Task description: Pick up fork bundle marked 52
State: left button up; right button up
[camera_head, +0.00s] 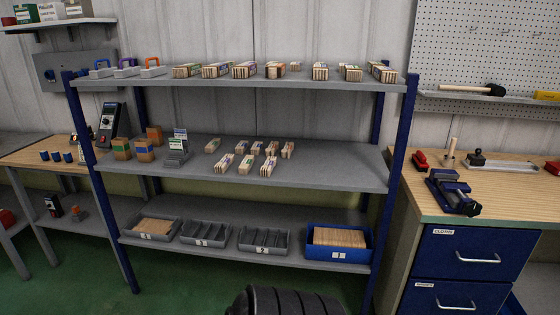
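Small wrapped wooden bundles stand in two rows on the middle shelf (330,175) of a grey rack with blue posts. One front bundle (246,164) is near the shelf's middle, with another front bundle (268,166) to its right. A back-row bundle (287,149) is at the right end. More bundles lie along the top shelf (250,83), such as one at the left (187,71) and one at the right (382,71). Their markings are too small to read, so I cannot tell which is 52. Neither gripper is in view.
Small boxes (144,150) and a card holder (177,147) stand left on the middle shelf. Grey trays (265,240) and a blue bin (340,244) fill the lower shelf. A workbench (500,180) with a vise stands right. The middle shelf's right part is clear.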

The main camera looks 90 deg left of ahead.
aim_at(222, 166)
jog(key=u, duration=3.2)
